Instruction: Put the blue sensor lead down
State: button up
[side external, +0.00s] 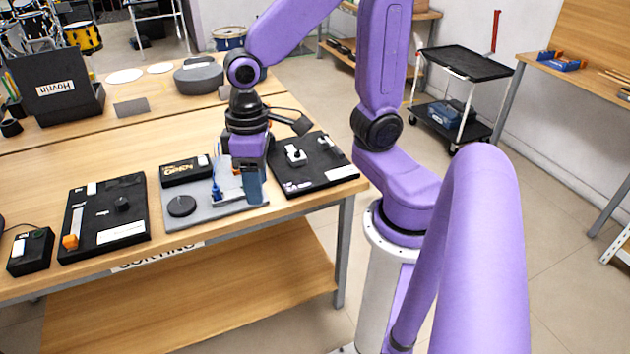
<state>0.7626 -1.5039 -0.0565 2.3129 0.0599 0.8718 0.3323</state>
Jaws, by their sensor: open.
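A blue sensor lead (216,190) stands on the grey board (236,209), just left of my gripper. Its lower part is near the board's middle, right of a dark round disc. My gripper (246,187) points down over the board's right part. It is open, with a blue-grey finger on the near right side. The lead looks clear of the jaws, but whether a finger still touches it is too small to tell.
A black box (186,170) and the dark disc (181,206) share the grey board. A black pad with white fittings (312,166) lies right, near the table edge. Another black pad (104,217) and a small black box (30,250) lie left. Bare wood shows behind.

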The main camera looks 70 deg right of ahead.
jog(key=s+d+n, duration=0.2)
jog(key=s+n, duration=0.6)
jog(key=s, duration=0.2)
jog(key=shift+s+r, duration=0.15)
jog(key=shift+r, duration=0.2)
jog(key=shift+o, duration=0.5)
jog(key=shift+d, duration=0.1)
